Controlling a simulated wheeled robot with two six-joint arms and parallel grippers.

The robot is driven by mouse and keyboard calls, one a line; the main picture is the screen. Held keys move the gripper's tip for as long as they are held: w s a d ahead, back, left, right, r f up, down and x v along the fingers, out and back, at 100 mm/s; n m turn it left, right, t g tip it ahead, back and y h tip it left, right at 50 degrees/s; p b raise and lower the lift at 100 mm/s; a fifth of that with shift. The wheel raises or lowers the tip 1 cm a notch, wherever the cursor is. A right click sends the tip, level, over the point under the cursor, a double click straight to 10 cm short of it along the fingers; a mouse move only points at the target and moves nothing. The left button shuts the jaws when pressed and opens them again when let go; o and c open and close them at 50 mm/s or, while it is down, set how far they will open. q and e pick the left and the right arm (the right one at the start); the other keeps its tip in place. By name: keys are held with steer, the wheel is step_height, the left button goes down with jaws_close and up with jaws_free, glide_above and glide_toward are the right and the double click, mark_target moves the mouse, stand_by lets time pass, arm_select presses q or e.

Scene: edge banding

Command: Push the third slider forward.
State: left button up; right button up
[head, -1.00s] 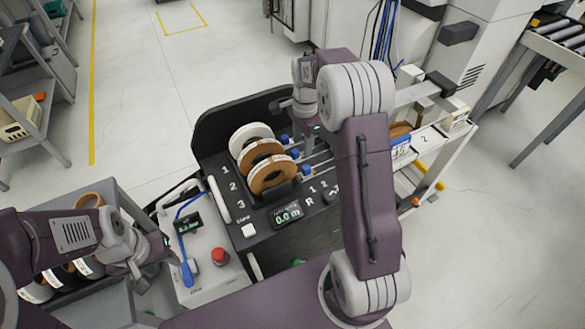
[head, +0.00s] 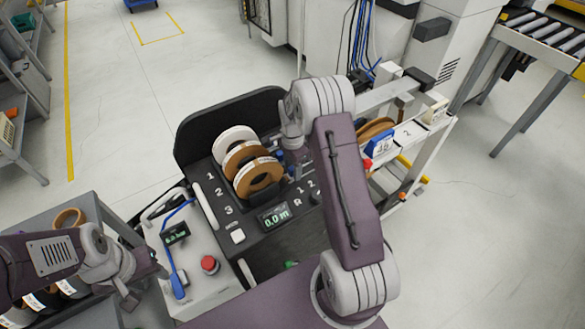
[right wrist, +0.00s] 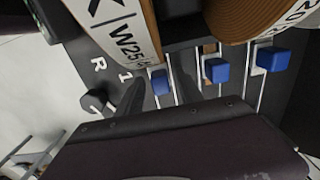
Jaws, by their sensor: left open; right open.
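Three blue sliders sit on parallel metal rails beside the tape rolls. In the right wrist view, the third slider (right wrist: 160,82) is the leftmost, on the side of the R and 1 labels. The second slider (right wrist: 216,70) and the first slider (right wrist: 271,59) are to its right. My right gripper (right wrist: 153,84) is open, its dark fingers on either side of the third slider; I cannot tell whether they touch it. In the head view my right arm partly covers the sliders. My left gripper (head: 150,280) is open and empty at the lower left, by the control panel.
A white roll (head: 231,137) and brown rolls (head: 250,178) stand in the black panel's numbered rows. A display (head: 274,217) reads 0.0 m. A red button (head: 209,264) and blue handle (head: 178,287) are on the grey panel at left. Shelving stands at the far left.

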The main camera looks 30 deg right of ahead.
jaws_close()
stand_by(1.4)
